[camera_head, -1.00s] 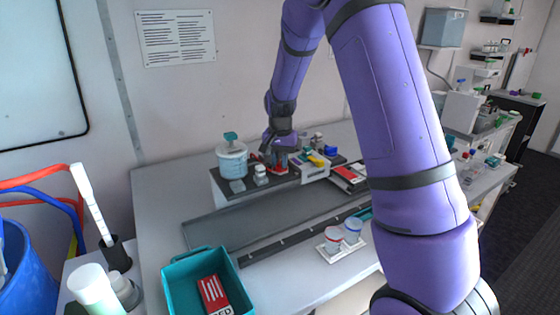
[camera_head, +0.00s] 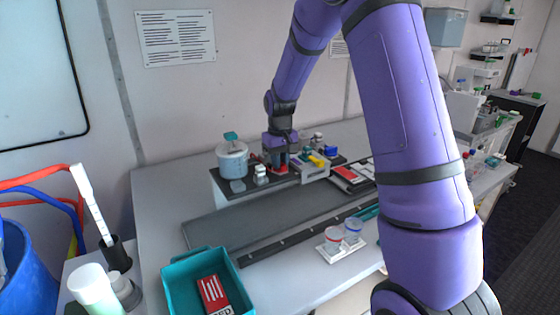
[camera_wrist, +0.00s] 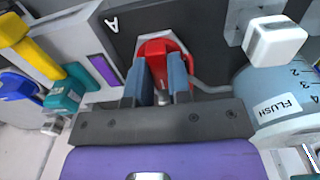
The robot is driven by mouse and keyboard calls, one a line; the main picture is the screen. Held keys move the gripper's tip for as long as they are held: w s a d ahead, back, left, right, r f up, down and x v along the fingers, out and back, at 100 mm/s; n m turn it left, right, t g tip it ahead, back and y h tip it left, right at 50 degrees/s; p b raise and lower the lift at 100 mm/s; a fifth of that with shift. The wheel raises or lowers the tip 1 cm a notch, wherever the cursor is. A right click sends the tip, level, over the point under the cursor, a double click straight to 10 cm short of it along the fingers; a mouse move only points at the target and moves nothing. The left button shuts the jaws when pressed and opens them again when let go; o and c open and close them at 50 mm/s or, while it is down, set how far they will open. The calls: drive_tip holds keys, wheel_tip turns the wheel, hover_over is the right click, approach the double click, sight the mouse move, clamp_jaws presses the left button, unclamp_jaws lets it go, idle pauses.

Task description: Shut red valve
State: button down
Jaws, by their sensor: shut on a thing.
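The red valve (camera_wrist: 164,50) shows in the wrist view as a red, rounded part on the dark panel marked A. My gripper (camera_wrist: 160,90) points at it, with its two blue-grey fingers closed on the red valve from either side. In the head view my gripper (camera_head: 277,160) is down at the proportioner on the bench, and the red valve (camera_head: 281,170) shows only in part beneath it. The fingers and wrist hide much of the valve, and its exact handle angle is hard to tell.
A container labelled FLUSH (camera_wrist: 278,104) and a white block (camera_wrist: 275,42) stand close on the right in the wrist view. Yellow (camera_wrist: 24,45), teal (camera_wrist: 63,95) and blue (camera_wrist: 18,87) valve parts are on the left. A teal bin (camera_head: 183,270) stands at the bench's front left.

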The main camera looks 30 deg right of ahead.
idle(0.3)
drive_tip(key=c, duration=1.1)
unclamp_jaws()
drive_tip(key=shift+o, duration=0.2)
drive_tip(key=shift+r, duration=0.1)
wheel_tip(320, 180, up, 11)
